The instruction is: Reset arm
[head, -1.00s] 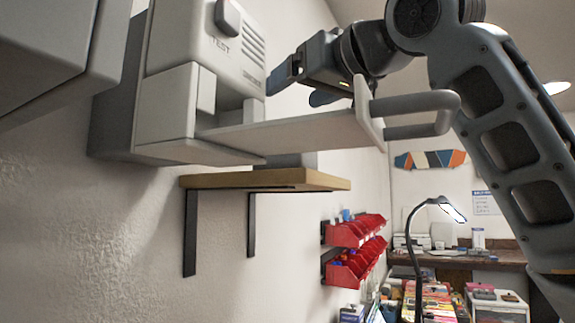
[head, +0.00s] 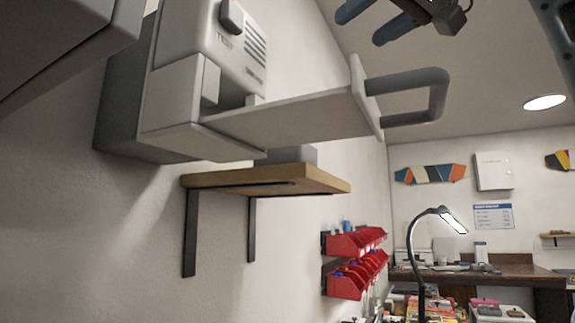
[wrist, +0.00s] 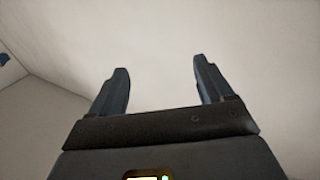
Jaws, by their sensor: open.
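My gripper (head: 365,22) is at the top of the head view, above and to the right of the grey test machine (head: 205,75). In the wrist view, its two dark blue fingers (wrist: 160,90) stand apart with nothing between them, facing a plain pale surface. The machine's drawer (head: 290,122) is pulled out, and its grey handle (head: 435,98) points right. My gripper is clear of the drawer and handle. Whether anything lies on the drawer cannot be seen from below.
A wooden shelf (head: 235,180) on black brackets is below the machine. Red bins (head: 350,243) hang on the wall beyond. A desk lamp (head: 435,215) stands before a workbench (head: 490,275). A grey box (head: 55,45) juts in at upper left. Space right of the drawer is open.

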